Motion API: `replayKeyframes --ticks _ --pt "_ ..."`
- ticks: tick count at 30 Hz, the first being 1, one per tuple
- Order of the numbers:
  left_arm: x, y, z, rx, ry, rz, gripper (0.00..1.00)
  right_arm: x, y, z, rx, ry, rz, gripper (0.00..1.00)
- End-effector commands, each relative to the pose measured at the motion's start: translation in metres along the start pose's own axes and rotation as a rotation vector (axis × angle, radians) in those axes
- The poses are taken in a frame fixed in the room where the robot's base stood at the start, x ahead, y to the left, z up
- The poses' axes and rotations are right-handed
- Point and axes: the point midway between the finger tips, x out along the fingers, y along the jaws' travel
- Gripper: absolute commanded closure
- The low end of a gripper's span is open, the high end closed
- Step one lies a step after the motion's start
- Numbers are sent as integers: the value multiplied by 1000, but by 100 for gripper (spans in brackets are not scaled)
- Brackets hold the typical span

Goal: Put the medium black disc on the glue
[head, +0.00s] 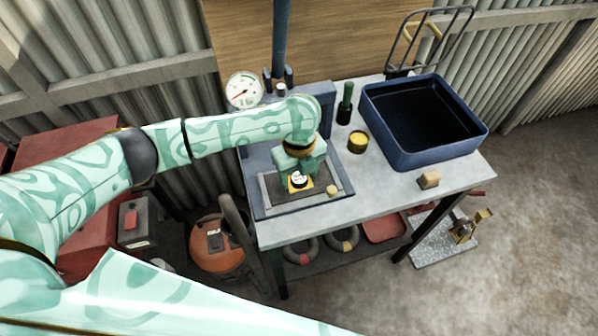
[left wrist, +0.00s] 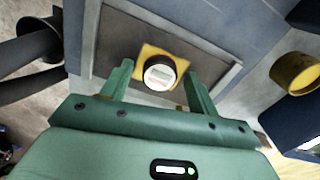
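A small black disc with a white top (left wrist: 160,73) sits on or just above a yellow square (left wrist: 178,58), which may be the glue. The square lies in the grey tray of the blue press on the bench. In the head view the disc (head: 299,180) and square (head: 304,187) show just below my left gripper (head: 299,174). In the left wrist view my left gripper (left wrist: 158,72) is open, its fingers on either side of the disc with gaps at both sides. I cannot tell whether the disc touches the square. My right gripper is not in view.
A deep blue bin (head: 422,160) stands at the right of the bench. A yellow-topped can (head: 358,141), a green-handled tool (head: 346,104) and a tan block (head: 429,179) stand near it. A small tan knob (head: 333,190) is by the tray. The bench front is clear.

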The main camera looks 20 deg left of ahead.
Motion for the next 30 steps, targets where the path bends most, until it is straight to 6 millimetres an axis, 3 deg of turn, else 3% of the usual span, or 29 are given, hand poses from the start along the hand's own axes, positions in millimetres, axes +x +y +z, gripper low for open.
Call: replayKeyframes --ticks 5,15,19,24,30 --pt "-9 0 1 1 -2 -1 40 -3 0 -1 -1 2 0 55" --pt "-88 -1 1 0 -4 -3 40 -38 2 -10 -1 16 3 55" --pt "-110 0 1 0 -2 -1 40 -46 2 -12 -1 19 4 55" --pt "-122 0 0 1 1 0 40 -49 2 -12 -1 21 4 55" --pt "-123 0 0 0 1 1 40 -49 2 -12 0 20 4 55"
